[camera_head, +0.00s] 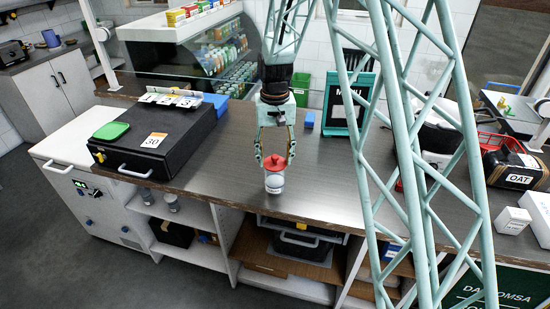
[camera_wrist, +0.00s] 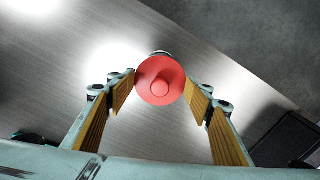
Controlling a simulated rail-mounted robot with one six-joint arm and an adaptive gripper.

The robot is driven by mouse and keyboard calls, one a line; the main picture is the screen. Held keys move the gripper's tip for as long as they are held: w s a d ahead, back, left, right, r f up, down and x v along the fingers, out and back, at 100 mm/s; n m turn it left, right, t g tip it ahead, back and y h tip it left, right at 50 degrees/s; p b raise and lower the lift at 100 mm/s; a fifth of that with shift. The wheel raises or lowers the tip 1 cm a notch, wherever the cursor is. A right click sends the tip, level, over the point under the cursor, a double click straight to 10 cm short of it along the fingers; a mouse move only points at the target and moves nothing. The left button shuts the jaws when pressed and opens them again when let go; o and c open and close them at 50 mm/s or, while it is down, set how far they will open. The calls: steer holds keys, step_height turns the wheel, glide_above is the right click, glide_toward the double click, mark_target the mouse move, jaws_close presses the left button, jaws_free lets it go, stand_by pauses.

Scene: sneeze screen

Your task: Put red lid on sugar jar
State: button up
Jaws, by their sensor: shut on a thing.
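The red lid (camera_head: 275,163) is a round disc with a knob, and it is right over the sugar jar (camera_head: 274,183), a small white jar near the counter's front edge. My gripper (camera_head: 275,160) points down over the jar with its fingers on both sides of the lid, shut on it. In the wrist view the red lid (camera_wrist: 160,79) lies between the fingertips of my gripper (camera_wrist: 160,84) and hides nearly all of the jar. I cannot tell whether the lid rests on the rim or is just above it.
A black case (camera_head: 160,140) with a green lid on top stands to the left on the counter (camera_head: 225,170). A menu sign (camera_head: 345,105) and a small blue block (camera_head: 310,119) stand behind to the right. A red basket (camera_head: 505,143) is at the far right. The counter around the jar is clear.

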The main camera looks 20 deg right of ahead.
mark_target(275, 157)
steer(key=shift+f, duration=0.4)
steer(key=o, duration=0.8)
steer(key=shift+r, duration=0.15)
step_height(275, 157, up, 12)
steer(key=shift+f, duration=0.1)
stand_by(0.5)
stand_by(0.8)
